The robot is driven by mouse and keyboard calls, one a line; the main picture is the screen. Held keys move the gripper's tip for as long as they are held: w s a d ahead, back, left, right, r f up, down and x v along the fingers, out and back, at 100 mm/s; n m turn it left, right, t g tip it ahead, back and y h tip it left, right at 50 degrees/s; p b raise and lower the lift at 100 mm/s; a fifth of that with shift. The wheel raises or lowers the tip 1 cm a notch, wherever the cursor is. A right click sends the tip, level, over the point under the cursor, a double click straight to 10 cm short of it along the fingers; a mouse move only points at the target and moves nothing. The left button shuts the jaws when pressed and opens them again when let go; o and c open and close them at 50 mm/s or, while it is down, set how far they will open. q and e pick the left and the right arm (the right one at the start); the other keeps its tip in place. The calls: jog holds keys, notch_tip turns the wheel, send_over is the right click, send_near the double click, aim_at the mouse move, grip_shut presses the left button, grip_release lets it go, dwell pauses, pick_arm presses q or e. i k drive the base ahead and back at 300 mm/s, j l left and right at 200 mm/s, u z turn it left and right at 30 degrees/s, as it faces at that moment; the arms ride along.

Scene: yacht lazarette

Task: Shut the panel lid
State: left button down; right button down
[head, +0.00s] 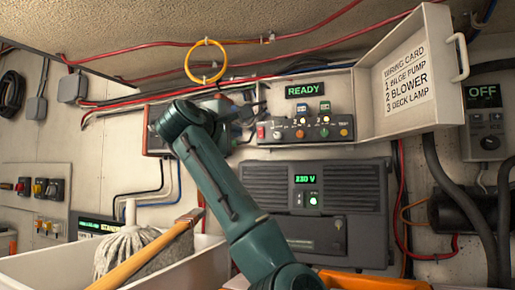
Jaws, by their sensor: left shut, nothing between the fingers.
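The panel lid (408,75) is white and stands open, swung out to the right of the control panel (302,73). Its inner face carries a wiring card listing bilge pump, blower and deck lamp. A pale handle (461,57) sits on its outer right edge. The panel shows a green READY display, several coloured knobs and small switches. My left gripper (257,107) is shut and empty at the panel's left edge, on the side away from the lid. My own forearm partly hides it, and I cannot tell whether it touches the panel. My right gripper is not in view.
A dark 230 V unit (350,190) is below the panel. A white bin (200,266) with a mop (126,250) and a wooden handle stands front left. A yellow ring (205,80) hangs above my arm. An OFF controller (486,121) and cables are right of the lid.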

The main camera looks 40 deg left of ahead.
aim_at(408, 85)
jog(key=k+l, duration=0.2)
jog(key=k, duration=0.3)
jog(key=k+l, duration=0.25)
jog(key=k, duration=0.2)
